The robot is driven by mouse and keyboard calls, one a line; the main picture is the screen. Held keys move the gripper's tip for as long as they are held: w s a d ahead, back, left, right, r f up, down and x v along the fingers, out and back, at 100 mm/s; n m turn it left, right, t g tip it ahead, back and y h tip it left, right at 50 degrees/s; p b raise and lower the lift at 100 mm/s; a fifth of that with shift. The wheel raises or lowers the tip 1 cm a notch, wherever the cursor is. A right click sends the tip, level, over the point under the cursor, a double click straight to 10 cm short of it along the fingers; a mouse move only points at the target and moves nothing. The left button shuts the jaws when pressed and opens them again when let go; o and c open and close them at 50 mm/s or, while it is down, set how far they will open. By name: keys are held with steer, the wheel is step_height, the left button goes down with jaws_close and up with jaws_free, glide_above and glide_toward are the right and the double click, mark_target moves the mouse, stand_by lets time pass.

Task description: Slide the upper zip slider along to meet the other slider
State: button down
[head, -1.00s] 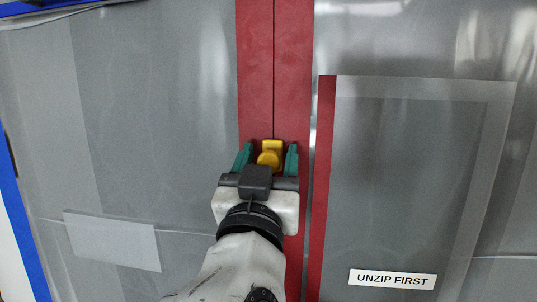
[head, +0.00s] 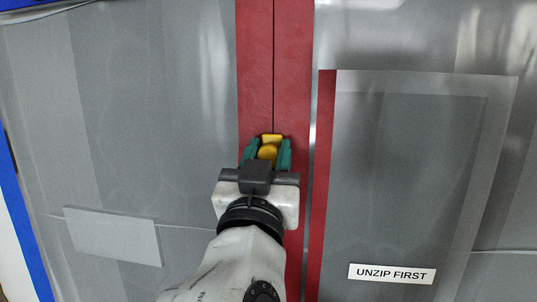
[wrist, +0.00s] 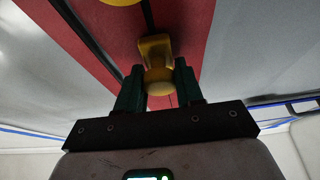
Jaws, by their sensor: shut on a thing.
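A yellow zip slider (head: 268,152) sits on the dark zip line in the middle of a red vertical strip (head: 256,70). My gripper (head: 267,155) is shut on this slider, with a teal finger against each side. In the wrist view the held slider (wrist: 156,65) shows between the fingers, its round knob towards my gripper. A second yellow piece (wrist: 122,2) is cut off at the top edge of the wrist view, near the zip line; I cannot tell for sure that it is the other slider.
Translucent grey sheeting lies on both sides of the strip. A framed panel (head: 425,180) with a red left edge and an "UNZIP FIRST" label (head: 392,273) is at right. A pale patch (head: 112,236) is at lower left. The strip above the slider is clear.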

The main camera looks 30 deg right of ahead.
step_height(320, 180, down, 5)
steer(key=b, duration=0.5)
steer(key=shift+r, duration=0.15)
steer(key=shift+r, duration=0.1)
steer(key=c, duration=0.8)
jaws_free()
steer(key=b+v, duration=0.3)
steer(key=v, duration=0.8)
